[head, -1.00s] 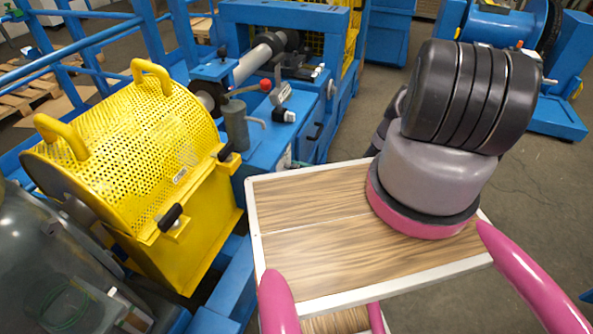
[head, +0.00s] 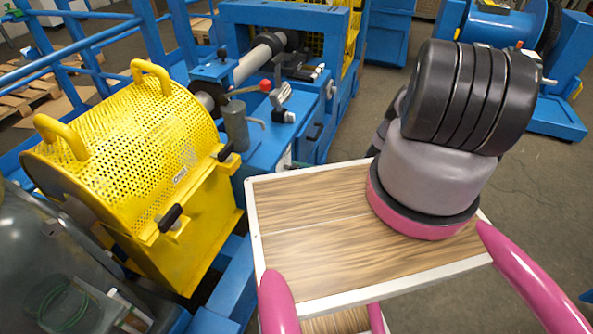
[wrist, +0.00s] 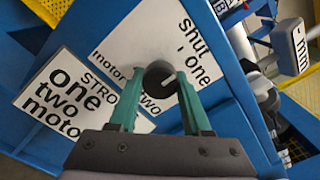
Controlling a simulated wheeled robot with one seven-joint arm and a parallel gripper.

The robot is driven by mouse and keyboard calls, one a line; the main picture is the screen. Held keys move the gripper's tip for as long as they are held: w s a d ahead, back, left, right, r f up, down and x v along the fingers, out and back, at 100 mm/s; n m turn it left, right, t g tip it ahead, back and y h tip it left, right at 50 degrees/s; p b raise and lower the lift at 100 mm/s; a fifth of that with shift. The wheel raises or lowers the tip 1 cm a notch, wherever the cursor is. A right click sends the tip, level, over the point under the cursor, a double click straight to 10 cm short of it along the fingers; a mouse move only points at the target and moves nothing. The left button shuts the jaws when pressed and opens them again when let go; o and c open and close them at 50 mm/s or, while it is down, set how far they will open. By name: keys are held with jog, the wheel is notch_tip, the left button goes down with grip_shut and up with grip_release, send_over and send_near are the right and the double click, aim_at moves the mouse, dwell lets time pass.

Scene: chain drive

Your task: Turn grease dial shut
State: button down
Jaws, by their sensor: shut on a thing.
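The grease dial (wrist: 157,72) is a small dark round knob on a white label plate (wrist: 112,52) fixed to a blue panel, in the wrist view. The plate reads "shut", "one", "two" and "motor" around the knob. My gripper (wrist: 161,84) has two green fingers, one on each side of the knob, shut on it. A pointer on the knob is too small to read, so its setting cannot be told. In the head view the dial and my gripper do not show.
A second white label (wrist: 62,92) lies beside the plate in the wrist view. A grey part (wrist: 290,48) stands out at the right. In the head view a yellow perforated guard (head: 150,150) and a blue machine (head: 285,140) with a red-knobbed lever (head: 265,86) stand left and ahead.

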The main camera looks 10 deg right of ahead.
jog(key=shift+s+f, duration=0.1)
jog(key=shift+c, duration=1.8)
grip_release()
jog(key=shift+d, duration=0.1)
jog(key=v, duration=1)
jog(key=shift+s+d, duration=0.2)
jog(key=shift+d, duration=0.1)
